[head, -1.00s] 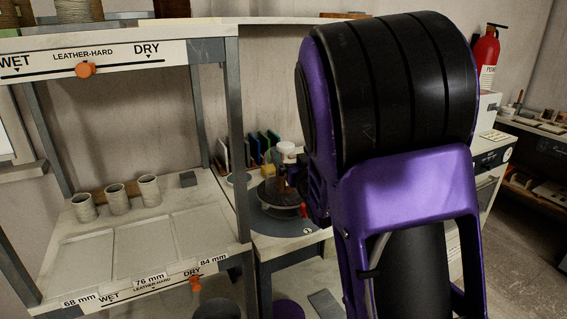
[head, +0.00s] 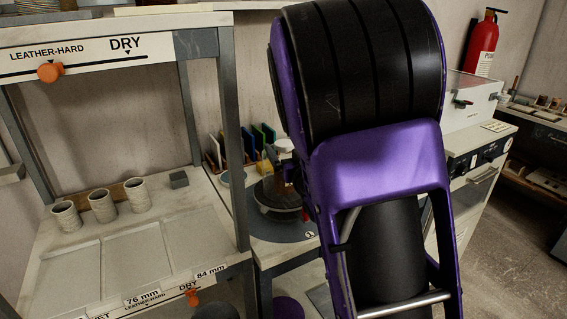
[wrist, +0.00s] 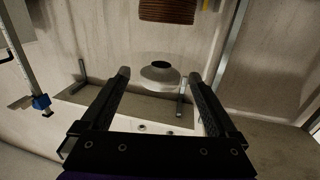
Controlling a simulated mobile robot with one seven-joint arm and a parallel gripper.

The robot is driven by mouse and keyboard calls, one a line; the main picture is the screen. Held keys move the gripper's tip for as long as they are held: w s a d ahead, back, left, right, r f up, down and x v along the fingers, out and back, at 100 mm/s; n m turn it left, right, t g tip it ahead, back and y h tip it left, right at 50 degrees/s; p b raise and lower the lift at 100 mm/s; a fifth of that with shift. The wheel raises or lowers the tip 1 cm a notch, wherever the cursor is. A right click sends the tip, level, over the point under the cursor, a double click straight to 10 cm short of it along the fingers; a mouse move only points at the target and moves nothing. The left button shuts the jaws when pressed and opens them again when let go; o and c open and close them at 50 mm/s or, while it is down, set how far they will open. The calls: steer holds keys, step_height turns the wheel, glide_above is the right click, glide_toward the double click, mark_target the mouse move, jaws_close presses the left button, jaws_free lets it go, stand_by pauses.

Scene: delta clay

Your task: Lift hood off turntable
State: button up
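In the head view a dark, see-through round hood (head: 273,191) appears to sit on the dark turntable (head: 277,236), on the low bench right of the rack. A pale rounded piece (head: 284,146) shows just above it; I cannot tell whether they are joined. My purple and black arm covers the area to the right, and hides most of my gripper. In the wrist view my gripper (wrist: 164,78) is open, with nothing held between its fingers. A pale round piece with a dark opening (wrist: 160,74) shows beyond the fingertips, apart from them.
A rack (head: 228,120) with three pale cups (head: 103,205) stands at the left. Several coloured slabs (head: 240,146) stand behind the turntable. A white machine (head: 468,107) is at the right. In the wrist view a brown ribbed cylinder (wrist: 167,11) hangs into the top edge.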

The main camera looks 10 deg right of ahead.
jaws_close()
stand_by(0.4)
